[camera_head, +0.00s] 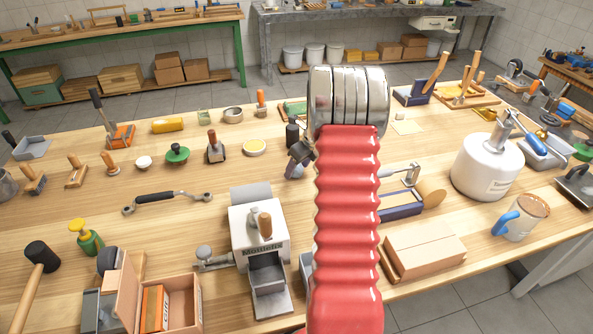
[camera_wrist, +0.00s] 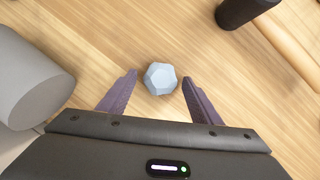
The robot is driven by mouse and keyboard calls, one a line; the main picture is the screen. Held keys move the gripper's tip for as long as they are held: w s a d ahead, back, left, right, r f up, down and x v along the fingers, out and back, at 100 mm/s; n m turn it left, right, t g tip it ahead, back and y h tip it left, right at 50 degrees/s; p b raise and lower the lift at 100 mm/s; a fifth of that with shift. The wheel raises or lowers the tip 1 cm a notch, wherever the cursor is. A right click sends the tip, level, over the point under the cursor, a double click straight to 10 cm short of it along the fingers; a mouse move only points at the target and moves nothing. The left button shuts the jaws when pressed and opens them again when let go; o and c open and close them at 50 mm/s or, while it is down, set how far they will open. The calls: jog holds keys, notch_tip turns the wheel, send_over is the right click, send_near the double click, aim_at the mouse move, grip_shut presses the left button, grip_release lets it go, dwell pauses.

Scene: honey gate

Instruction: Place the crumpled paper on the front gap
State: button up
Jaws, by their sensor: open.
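A small pale blue faceted lump (camera_wrist: 160,78) lies on the wooden table in the wrist view; it may be the crumpled paper, but it looks more like a smooth many-sided solid. My gripper (camera_wrist: 159,77) is open, with its two purple fingers apart on either side of the lump. I see clear space between the lump and each finger. In the head view my red arm hides much of the middle of the table, including most of the area around the gripper. I cannot tell which place is the front gap.
A white machine (camera_head: 245,228) with a front tray stands left of my arm. A grey cylinder (camera_wrist: 28,85) is close on the left in the wrist view, and a dark cylinder (camera_wrist: 243,10) is at upper right.

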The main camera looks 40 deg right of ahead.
jog(key=c, duration=1.2)
jog(key=shift+r, duration=0.15)
notch_tip(320, 180, up, 8)
jog(key=shift+r, duration=0.9)
